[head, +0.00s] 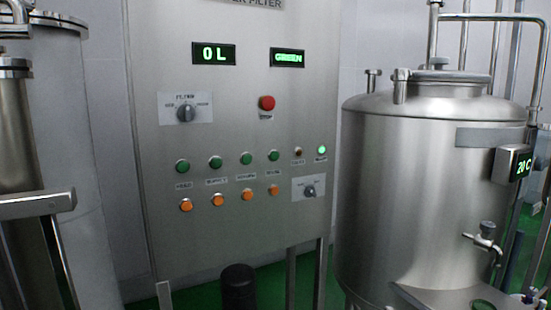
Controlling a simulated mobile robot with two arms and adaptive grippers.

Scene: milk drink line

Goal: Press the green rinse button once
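A grey metal control panel (235,120) faces me. It carries a row of several green buttons: the leftmost (182,166), one to its right (215,162), another (246,158), and the rightmost (273,155). Each has a small label under it, too blurred for me to tell surely which one is rinse. A row of orange buttons (218,199) sits below. At the right end of the green row a lamp (321,150) glows green, beside a dark lamp (298,152). Neither of my grippers is in view.
The panel has a red stop button (267,103), an upper knob (186,112), a lower knob (309,191), and displays reading "0 L" (214,54) and green text (287,57). A steel tank (405,190) with a tap (487,233) stands right. Steel equipment (15,150) stands left.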

